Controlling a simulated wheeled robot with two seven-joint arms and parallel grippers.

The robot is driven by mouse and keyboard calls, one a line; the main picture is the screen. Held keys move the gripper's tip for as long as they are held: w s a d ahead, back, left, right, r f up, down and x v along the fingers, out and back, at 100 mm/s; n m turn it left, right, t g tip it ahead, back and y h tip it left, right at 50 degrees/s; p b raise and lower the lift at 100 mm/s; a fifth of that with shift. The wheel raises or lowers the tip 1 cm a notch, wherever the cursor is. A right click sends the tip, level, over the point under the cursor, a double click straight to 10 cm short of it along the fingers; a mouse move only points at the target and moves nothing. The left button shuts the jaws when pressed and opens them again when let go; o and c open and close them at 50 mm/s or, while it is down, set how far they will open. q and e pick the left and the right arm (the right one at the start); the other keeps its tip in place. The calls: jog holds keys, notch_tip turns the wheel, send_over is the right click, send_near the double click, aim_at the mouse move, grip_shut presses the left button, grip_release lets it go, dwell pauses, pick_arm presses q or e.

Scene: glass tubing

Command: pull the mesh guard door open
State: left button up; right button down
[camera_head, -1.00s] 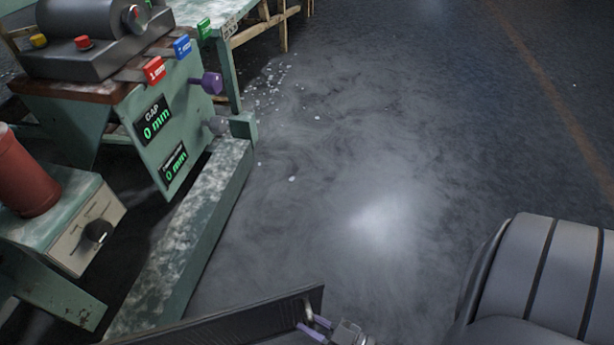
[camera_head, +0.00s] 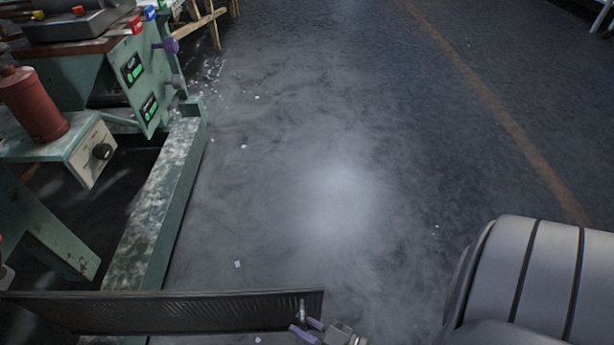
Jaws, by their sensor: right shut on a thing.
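The mesh guard door (camera_head: 180,313) is a dark, thin panel along the bottom left of the head view. It extends sideways from the left edge to about the middle of the picture. My right gripper (camera_head: 308,328) is at the door's right end, with its purple fingers shut on the door's handle (camera_head: 302,309), a small upright metal piece. The fingers partly hide the handle. My left gripper is not in view.
A green machine bench (camera_head: 70,80) with digital displays stands at the upper left. A red cylinder (camera_head: 34,104) stands on a lower box with a black knob (camera_head: 102,151). A long stone-like beam (camera_head: 160,205) runs along the floor. The floor to the right is open, with small white bits scattered.

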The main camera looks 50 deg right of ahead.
jog(key=shift+s+a, duration=0.1)
jog(key=shift+a, duration=0.1)
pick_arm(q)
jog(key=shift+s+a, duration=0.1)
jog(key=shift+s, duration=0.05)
pick_arm(e)
jog(key=c, duration=0.6)
grip_release()
jog(key=shift+c, duration=0.2)
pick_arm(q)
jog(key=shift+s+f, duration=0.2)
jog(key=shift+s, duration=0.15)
pick_arm(e)
jog(key=s+d, duration=0.1)
jog(key=s, duration=0.8)
jog(key=shift+s+d, duration=0.35)
